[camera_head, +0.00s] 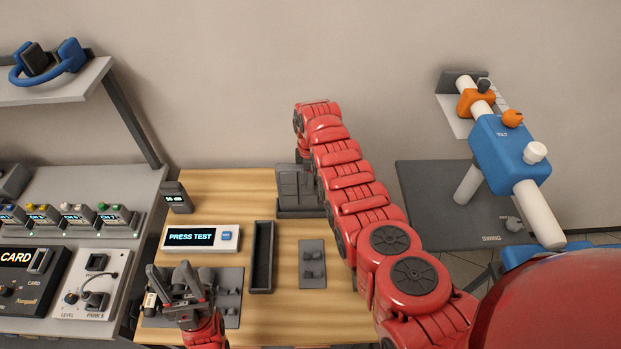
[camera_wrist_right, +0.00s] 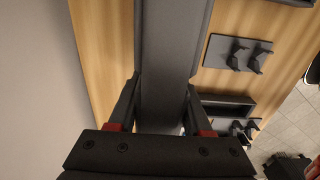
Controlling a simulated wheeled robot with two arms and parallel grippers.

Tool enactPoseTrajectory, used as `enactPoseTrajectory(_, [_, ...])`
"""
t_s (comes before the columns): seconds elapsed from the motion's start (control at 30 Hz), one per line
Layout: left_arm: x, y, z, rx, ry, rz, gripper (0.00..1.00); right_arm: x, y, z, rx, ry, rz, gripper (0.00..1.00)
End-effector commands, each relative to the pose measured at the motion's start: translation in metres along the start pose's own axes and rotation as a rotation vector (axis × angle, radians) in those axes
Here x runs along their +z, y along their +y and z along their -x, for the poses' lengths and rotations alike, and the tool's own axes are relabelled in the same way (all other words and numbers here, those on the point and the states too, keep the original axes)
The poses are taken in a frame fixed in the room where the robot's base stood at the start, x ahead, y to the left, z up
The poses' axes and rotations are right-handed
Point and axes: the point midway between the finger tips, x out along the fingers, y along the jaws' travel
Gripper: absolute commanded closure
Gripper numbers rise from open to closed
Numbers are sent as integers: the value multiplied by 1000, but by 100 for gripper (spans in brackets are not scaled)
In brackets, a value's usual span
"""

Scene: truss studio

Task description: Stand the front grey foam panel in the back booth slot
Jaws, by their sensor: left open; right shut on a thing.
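A dark grey upright panel (camera_head: 288,181) stands at the back of the wooden table, above a dark base (camera_head: 300,213) that I take for the booth. In the right wrist view a broad grey panel (camera_wrist_right: 170,50) runs between the fingers of my right gripper (camera_wrist_right: 160,108), which is shut on it. In the head view the arm hides those fingertips and part of the panel. I cannot tell which slot the panel's lower edge is in or over. My left gripper (camera_head: 186,283) is open and empty above a dark plate (camera_head: 232,300) at the front left.
A long empty dark tray (camera_head: 262,257) and a plate with two clips (camera_head: 312,264) lie mid-table. A PRESS TEST display (camera_head: 200,238) and a small meter (camera_head: 176,197) stand left. A blue device (camera_head: 508,150) stands at right. Bare wood shows between them.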

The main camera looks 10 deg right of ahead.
Motion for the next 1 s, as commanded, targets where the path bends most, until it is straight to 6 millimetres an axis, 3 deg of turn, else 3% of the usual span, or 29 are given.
enactPoseTrajectory(1.0, [1,0,6,0,0,0,50,1,0,-4,1,0,-1,100])
